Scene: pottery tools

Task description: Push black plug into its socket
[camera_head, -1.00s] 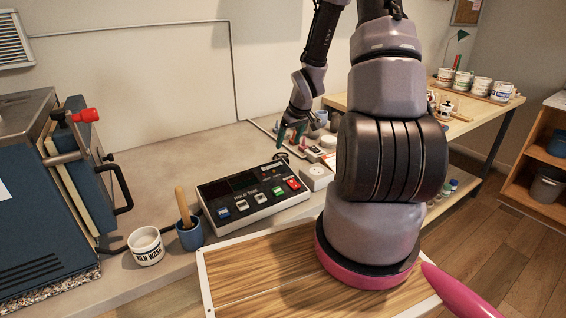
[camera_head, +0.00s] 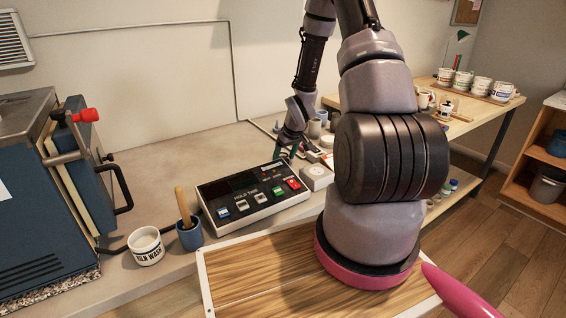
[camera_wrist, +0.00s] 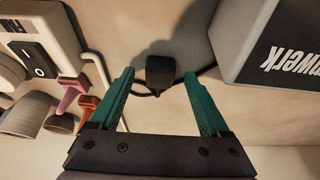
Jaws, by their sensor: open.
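The black plug (camera_wrist: 160,72) shows in the wrist view with a black cord running from it. It appears between the tips of the two green fingers, with clear space at both sides. My gripper (camera_wrist: 159,76) is open and holds nothing. In the head view my gripper (camera_head: 288,148) is low behind the control box, and I cannot make out the plug there. A small white box (camera_head: 317,177) with a round face, which looks like the socket, stands to the right of the control box. I cannot tell the plug's height above the table.
The control box (camera_head: 250,199) stands in front of my gripper; a grey box with lettering (camera_wrist: 270,45) is close on the right in the wrist view. A white switch unit (camera_wrist: 38,40), pink tool (camera_wrist: 72,92) and orange tool (camera_wrist: 88,108) lie to the left.

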